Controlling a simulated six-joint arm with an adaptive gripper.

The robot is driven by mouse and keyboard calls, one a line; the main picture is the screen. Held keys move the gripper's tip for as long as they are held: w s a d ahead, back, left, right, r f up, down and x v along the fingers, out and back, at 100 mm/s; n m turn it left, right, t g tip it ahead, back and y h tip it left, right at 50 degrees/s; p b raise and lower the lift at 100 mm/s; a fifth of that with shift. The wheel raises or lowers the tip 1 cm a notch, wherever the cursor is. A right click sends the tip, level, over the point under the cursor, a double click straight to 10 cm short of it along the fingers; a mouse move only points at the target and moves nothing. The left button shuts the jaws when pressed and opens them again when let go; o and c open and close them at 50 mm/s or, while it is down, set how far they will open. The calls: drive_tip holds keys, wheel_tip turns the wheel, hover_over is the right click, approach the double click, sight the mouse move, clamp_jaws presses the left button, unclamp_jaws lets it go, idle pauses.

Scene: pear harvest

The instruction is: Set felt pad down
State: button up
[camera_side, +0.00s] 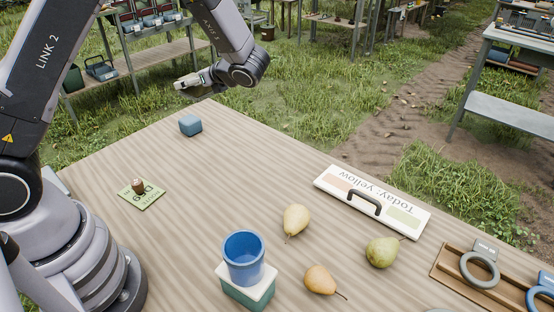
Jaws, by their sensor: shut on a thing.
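My gripper (188,84) is at the end of the arm, above and beyond the far left edge of the table in the picture. It is shut on a small pale thing at its tip, taken to be the felt pad (179,86). Its shape is too small to make out, and the fingers partly hide it. The gripper and pad are in the air, apart from the tabletop. A small blue block (190,125) sits on the table near its far corner, below the gripper in the picture.
A blue cup (244,258) stands on a white-topped green box (247,293). A yellow pear (295,219), an orange-tan pear (320,280) and a green pear (382,252) lie near a handled sign (335,181). A brown peg (138,186) stands on a green card (151,198). A wooden tray (447,268) holds rings. The left-middle table (215,180) is clear.

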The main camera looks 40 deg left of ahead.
wheel_tip(320, 180, up, 4)
drive_tip(key=shift+f, duration=0.2)
drive_tip(key=s+d+f+n+g+h, duration=0.35)
drive_tip(key=d+n, duration=0.25)
drive_tip(key=d, duration=0.4)
drive_tip(key=s+d+f+n+g+h, duration=0.2)
drive_tip(key=d+n+g+h, duration=0.3)
drive_tip(key=d, duration=0.4)
drive_tip(key=s+d+f+n+g+h, duration=0.35)
drive_tip(key=d+n, duration=0.25)
drive_tip(key=d, duration=0.4)
drive_tip(key=w+d+r+n+t+h, duration=0.1)
drive_tip(key=d+r+n+t+h, duration=0.3)
drive_tip(key=d, duration=0.5)
drive_tip(key=d+r+n+t+h, duration=0.1)
drive_tip(key=d+r+n+h, duration=0.1)
drive_tip(key=d+n+h, duration=0.45)
drive_tip(key=w+d+r+n+t+h, duration=0.1)
drive_tip(key=d+r+n+t+h, duration=0.25)
drive_tip(key=d, duration=0.75)
drive_tip(key=shift+g, duration=0.35)
drive_tip(key=f, duration=3.1)
drive_tip(key=shift+w+a, duration=0.15)
drive_tip(key=shift+a, duration=0.25)
drive_tip(key=shift+f, duration=0.1)
drive_tip(key=o, duration=1.2)
drive_tip(key=shift+c, duration=0.2)
